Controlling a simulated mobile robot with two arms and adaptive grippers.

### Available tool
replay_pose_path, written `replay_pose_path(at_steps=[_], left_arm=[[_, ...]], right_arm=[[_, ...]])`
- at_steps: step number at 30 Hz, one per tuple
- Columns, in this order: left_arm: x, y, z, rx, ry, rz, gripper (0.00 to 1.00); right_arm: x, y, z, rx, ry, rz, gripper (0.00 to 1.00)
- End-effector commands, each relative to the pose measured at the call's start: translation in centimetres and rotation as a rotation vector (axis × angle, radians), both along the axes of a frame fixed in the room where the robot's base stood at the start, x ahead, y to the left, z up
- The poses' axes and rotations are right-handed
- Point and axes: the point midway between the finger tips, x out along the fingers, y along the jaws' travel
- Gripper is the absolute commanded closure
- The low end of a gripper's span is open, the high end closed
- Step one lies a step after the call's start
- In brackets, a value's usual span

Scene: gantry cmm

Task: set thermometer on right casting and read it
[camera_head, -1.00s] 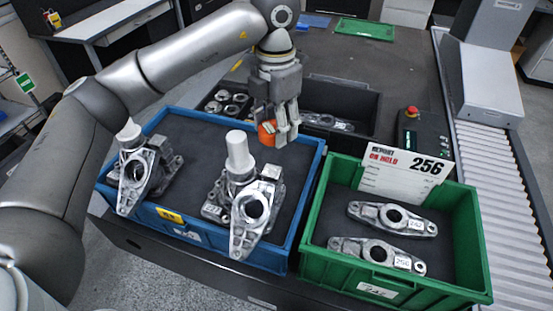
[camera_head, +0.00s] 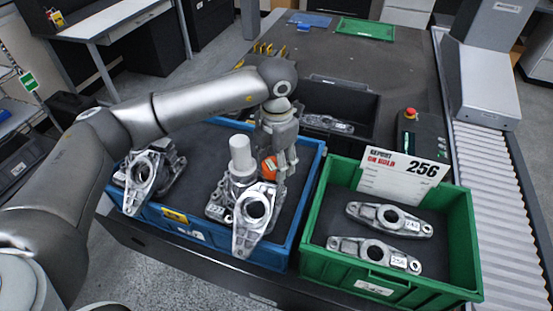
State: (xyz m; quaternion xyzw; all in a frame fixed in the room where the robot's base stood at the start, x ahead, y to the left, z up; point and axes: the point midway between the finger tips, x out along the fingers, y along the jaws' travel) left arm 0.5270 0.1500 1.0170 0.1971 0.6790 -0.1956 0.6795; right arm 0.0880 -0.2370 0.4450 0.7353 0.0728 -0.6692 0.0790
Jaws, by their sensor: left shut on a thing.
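An orange object (camera_head: 269,168), likely the thermometer, is held in my left gripper (camera_head: 279,172), which is shut on it. The gripper points down inside the blue crate (camera_head: 292,250), just right of and behind the white cylinder (camera_head: 240,156) on the right casting (camera_head: 253,208). I cannot tell whether the orange object touches the casting; its display is too small to read. My right gripper is not in view.
A green crate (camera_head: 315,262) at the right holds two flat castings (camera_head: 389,219) and a white "256" card (camera_head: 402,176). A black bin (camera_head: 360,110) stands behind. A control box with a red button (camera_head: 410,114) and a roller conveyor (camera_head: 500,200) are at the right.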

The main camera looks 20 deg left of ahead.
Motion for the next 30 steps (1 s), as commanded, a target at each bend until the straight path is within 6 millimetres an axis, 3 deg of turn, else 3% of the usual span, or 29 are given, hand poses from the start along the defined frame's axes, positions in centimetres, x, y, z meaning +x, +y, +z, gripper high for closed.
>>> replay_pose_path(at_steps=[4,5,9,23,30], left_arm=[[0.0,0.0,-0.5,0.000,0.000,0.000,0.78],[0.0,0.0,-0.3,0.000,0.000,-0.001,0.50],[0.0,0.0,-0.3,-0.001,0.001,-0.001,0.32],[0.0,-0.1,0.4,-0.001,-0.002,-0.001,0.31],[0.1,-0.1,5.0,-0.003,-0.008,-0.003,0.31]], right_arm=[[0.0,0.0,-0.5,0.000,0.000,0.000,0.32],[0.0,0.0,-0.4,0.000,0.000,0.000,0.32],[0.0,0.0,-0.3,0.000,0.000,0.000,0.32],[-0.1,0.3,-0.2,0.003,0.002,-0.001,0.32],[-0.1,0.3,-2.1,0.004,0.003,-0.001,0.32]])
